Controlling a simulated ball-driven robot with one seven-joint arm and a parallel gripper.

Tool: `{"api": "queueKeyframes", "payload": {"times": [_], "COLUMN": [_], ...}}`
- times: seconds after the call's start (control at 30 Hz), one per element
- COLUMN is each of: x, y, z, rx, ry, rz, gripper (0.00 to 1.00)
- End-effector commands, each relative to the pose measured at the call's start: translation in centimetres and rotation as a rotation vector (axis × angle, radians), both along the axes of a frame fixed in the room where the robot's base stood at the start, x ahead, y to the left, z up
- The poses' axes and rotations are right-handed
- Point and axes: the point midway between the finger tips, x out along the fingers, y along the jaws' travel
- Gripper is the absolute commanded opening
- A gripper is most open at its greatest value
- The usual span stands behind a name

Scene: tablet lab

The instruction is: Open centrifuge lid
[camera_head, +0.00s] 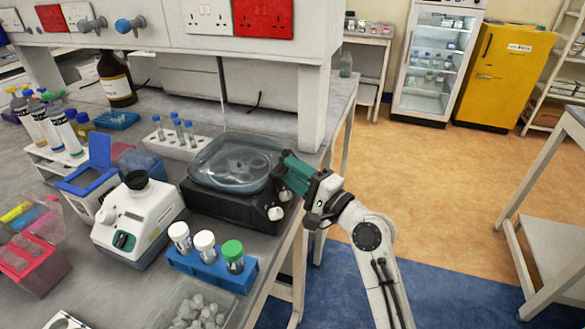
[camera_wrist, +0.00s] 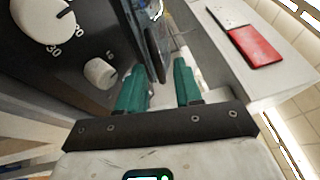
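The centrifuge (camera_head: 232,205) is a black box on the grey bench, with pale knobs on its front. Its see-through, rounded lid (camera_head: 235,160) lies over the top and looks closed. My gripper (camera_head: 286,170) with green fingers is at the right edge of the lid. In the wrist view, the green fingers of my gripper (camera_wrist: 160,85) stand apart, with the dark lid edge (camera_wrist: 156,45) reaching into the gap between them. I cannot tell whether either finger touches it. The centrifuge's dark front panel (camera_wrist: 60,65) with its dials fills the left.
A white instrument (camera_head: 138,220) stands left of the centrifuge. A blue rack (camera_head: 212,270) with capped jars stands in front, and a white tube rack (camera_head: 172,145) behind. The shelf post (camera_head: 311,110) rises close behind my gripper.

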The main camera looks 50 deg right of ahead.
Motion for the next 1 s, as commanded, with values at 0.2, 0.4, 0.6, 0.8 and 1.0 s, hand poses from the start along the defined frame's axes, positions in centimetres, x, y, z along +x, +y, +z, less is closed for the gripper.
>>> {"api": "queueKeyframes", "payload": {"times": [0.2, 0.4, 0.6, 0.8, 1.0], "x": [0.70, 0.67, 0.66, 0.65, 0.64], "y": [0.02, 0.02, 0.02, 0.01, 0.01], "z": [0.09, 0.08, 0.08, 0.06, 0.04], "rx": [-0.001, -0.001, -0.001, -0.001, -0.001], "ry": [0.001, 0.001, 0.001, 0.001, 0.001], "rz": [0.001, 0.001, 0.001, 0.001, 0.001], "gripper": [0.35, 0.33, 0.14, 0.00, 0.00]}}
